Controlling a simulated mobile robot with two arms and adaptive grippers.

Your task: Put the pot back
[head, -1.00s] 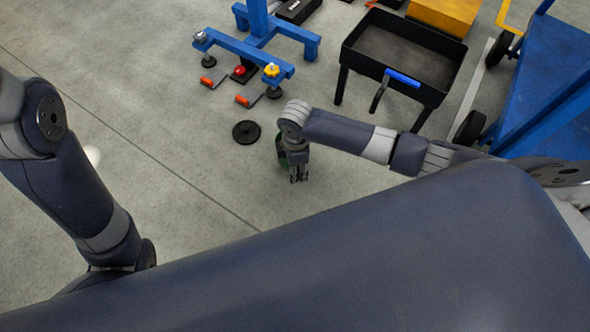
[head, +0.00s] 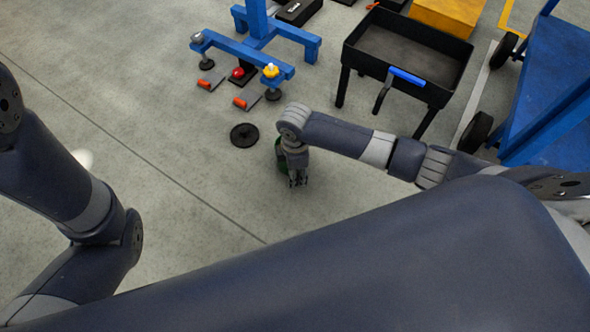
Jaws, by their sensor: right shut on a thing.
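My right gripper (head: 298,182) points down over the floor in the middle of the head view. It is shut on a dark green thing (head: 281,157), which looks like the pot. Most of it is hidden behind my gripper and wrist, so I cannot tell its full shape or tilt. My left arm is at the left edge, and its gripper is out of view.
A black disc (head: 244,135) lies left of my right gripper. Behind stand a blue frame (head: 262,52) with orange-handled tools (head: 206,85) by its feet, and a black tray table (head: 408,45). A blue cart (head: 550,100) is at right.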

